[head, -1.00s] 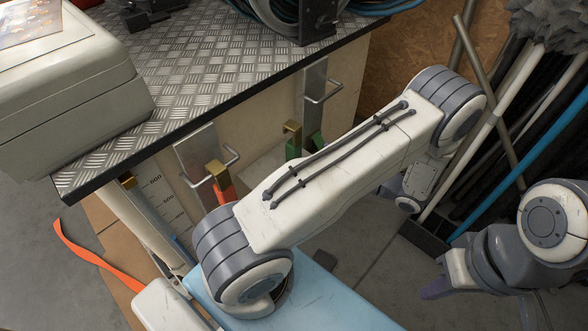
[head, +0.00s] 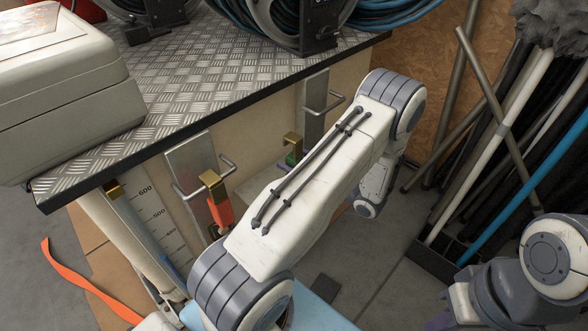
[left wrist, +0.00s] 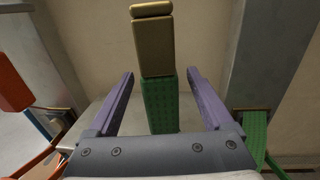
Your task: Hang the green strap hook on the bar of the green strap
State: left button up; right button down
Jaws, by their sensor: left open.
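The green strap's brass hook (head: 292,143) stands upright on the green strap (head: 291,159) in front of the cabinet's pale side, apart from any bar. In the left wrist view the brass hook (left wrist: 152,42) and green strap (left wrist: 160,105) appear between the purple fingers of my open left gripper (left wrist: 160,76); whether the fingers reach around it I cannot tell. The bar (head: 323,106) on the right metal plate is empty. My right gripper (head: 441,319) is partly cut off at the bottom edge.
An orange strap's hook (head: 214,184) hangs on the left bar (head: 187,195). A third brass hook (head: 114,190) is by the ruler board (head: 150,225). The tread-plate top (head: 220,85) carries hose reels (head: 305,20) and a pale case (head: 65,85). Brooms and poles (head: 505,130) stand at right.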

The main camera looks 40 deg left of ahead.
pick_arm(q)
jog(key=shift+a, duration=0.35)
grip_shut()
jog(key=shift+r, duration=0.1)
